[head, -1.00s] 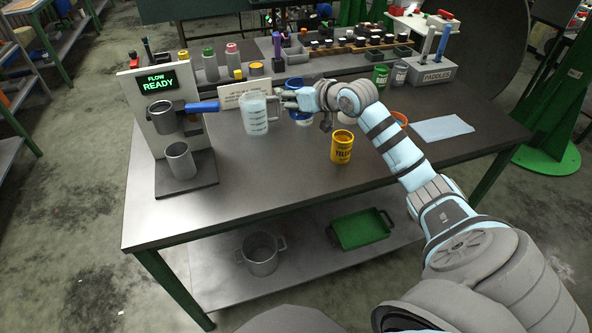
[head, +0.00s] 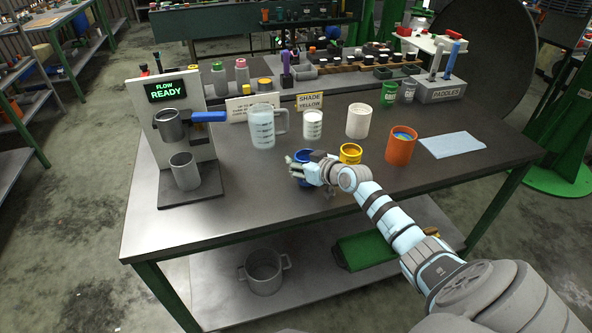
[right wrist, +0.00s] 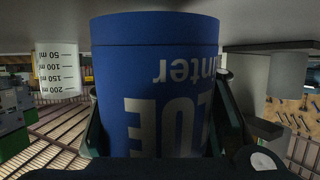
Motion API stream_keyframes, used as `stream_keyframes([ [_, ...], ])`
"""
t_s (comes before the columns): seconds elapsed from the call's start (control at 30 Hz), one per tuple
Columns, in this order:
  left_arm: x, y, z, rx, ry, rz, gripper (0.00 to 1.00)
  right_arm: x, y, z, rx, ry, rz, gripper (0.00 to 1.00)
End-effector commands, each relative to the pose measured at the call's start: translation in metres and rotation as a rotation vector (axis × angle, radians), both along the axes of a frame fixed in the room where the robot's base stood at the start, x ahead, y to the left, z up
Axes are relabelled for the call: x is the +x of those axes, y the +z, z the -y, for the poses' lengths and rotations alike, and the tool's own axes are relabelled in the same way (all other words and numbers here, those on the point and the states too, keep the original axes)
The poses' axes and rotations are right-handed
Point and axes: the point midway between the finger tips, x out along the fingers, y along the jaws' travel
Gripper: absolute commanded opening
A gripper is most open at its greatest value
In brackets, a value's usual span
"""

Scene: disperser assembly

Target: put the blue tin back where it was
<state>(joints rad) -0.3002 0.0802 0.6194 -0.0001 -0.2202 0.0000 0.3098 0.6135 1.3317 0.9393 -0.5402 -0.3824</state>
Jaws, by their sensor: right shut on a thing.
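The blue tin (head: 302,156) is in my right gripper (head: 299,172), in the head view near the middle of the table, left of the yellow tin. The right wrist view shows the tin (right wrist: 157,85) large between the two fingers, its lettering upside down in that picture. The right gripper is shut around its sides. The arm and gripper hide part of the tin in the head view, and I cannot tell whether its base touches the table. My left gripper is not in view.
The yellow tin (head: 350,153) is close to the right of the gripper, partly behind my arm. An orange tin (head: 401,146), white cup (head: 358,121), white-filled beaker (head: 313,124) and measuring jug (head: 263,128) stand around it. The front-left table top (head: 240,205) is clear.

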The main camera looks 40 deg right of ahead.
Motion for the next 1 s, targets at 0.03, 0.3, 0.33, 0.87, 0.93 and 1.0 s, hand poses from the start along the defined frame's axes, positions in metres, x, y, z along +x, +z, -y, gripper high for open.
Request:
stream_keyframes([
  [0.03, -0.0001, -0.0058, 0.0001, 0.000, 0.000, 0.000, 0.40, 0.0000, -0.0104, 0.0000, 0.002, -0.001, -0.001, 0.00],
  [0.3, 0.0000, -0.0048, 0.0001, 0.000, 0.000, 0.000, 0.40, 0.0001, -0.0112, 0.0002, -0.001, 0.000, 0.001, 0.00],
  [0.33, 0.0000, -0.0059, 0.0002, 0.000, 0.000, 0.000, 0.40, 0.0002, -0.0122, 0.0002, -0.001, 0.000, 0.001, 0.00],
  [0.87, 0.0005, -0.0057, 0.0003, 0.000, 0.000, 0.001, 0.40, 0.0002, -0.0119, 0.0001, -0.001, 0.000, 0.001, 0.63],
  [0.93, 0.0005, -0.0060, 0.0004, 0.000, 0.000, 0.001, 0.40, 0.0002, -0.0129, 0.0001, 0.000, 0.000, 0.001, 0.63],
  [1.0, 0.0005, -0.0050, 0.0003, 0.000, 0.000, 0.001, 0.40, -0.0016, -0.0137, 0.0006, -0.001, -0.001, 0.000, 0.63],
])
